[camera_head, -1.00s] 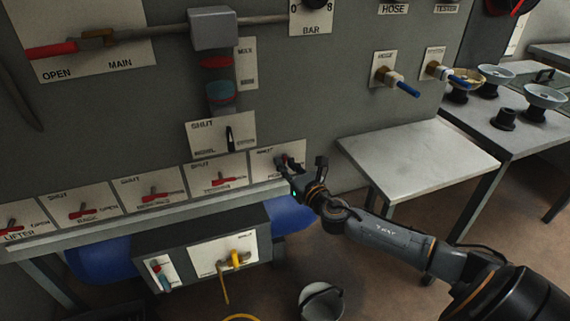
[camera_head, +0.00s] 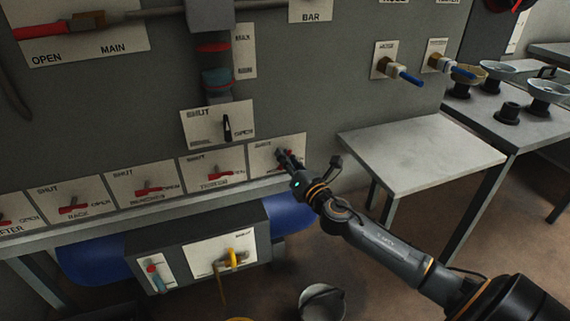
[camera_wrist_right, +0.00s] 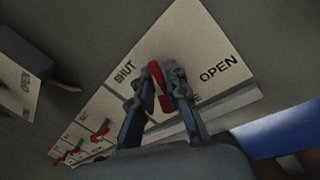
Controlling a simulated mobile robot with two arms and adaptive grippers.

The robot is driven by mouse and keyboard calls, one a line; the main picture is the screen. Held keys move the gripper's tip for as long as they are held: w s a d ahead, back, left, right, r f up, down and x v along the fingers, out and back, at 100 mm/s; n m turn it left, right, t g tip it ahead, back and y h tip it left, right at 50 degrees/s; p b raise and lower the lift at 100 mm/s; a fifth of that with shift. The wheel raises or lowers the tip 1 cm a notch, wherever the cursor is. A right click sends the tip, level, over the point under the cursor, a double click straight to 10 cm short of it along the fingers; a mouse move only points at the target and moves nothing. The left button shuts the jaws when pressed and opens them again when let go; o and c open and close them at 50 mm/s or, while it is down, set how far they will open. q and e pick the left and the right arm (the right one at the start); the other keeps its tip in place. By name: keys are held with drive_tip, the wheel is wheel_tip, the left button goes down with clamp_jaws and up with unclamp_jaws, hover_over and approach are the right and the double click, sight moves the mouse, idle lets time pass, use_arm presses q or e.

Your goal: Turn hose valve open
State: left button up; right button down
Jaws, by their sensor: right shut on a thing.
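The rightmost valve plate (camera_head: 262,155) in the lower row on the grey panel has a small red handle, hidden behind my fingers in the head view. In the right wrist view the red handle (camera_wrist_right: 157,78) sits between the two fingers, on a white plate (camera_wrist_right: 196,42) marked SHUT and OPEN. The handle lies between those two words, its upper end nearer SHUT. The plate's name is mostly covered. My right gripper (camera_head: 288,160), also in the right wrist view (camera_wrist_right: 163,80), is shut on this handle. My left gripper is not in view.
Several similar red-handled valves (camera_head: 150,188) line the row to the left, above a ledge. A black-handled valve (camera_head: 226,127) is above. A grey side table (camera_head: 415,155) stands right of my gripper. A lower box with a yellow valve (camera_head: 236,258) and a bucket (camera_head: 322,302) are below.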

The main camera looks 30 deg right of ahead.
drive_tip(key=m, duration=0.1)
drive_tip(key=m+b, duration=0.1)
drive_tip(key=m, duration=0.2)
drive_tip(key=shift+d+f+h+b, duration=0.15)
drive_tip(key=shift+f+h+b, duration=0.15)
drive_tip(key=shift+b, duration=0.05)
drive_tip(key=shift+m+t, duration=0.3)
drive_tip(key=shift+m, duration=0.4)
drive_tip(key=m+h+b, duration=0.1)
drive_tip(key=m, duration=0.2)
drive_tip(key=shift+d+f, duration=0.1)
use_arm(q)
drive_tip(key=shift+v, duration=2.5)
use_arm(e)
drive_tip(key=shift+f+m+h, duration=0.1)
drive_tip(key=shift+m+h, duration=0.3)
drive_tip(key=shift+m, duration=1.05)
drive_tip(key=shift+f+m+h, duration=0.1)
drive_tip(key=shift+m+h, duration=0.3)
drive_tip(key=shift+m, duration=1.05)
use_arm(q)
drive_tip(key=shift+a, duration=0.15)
use_arm(e)
drive_tip(key=shift+s, duration=0.1)
drive_tip(key=c, duration=1.6)
unclamp_jaws()
drive_tip(key=shift+r, duration=0.1)
drive_tip(key=v, duration=1.2)
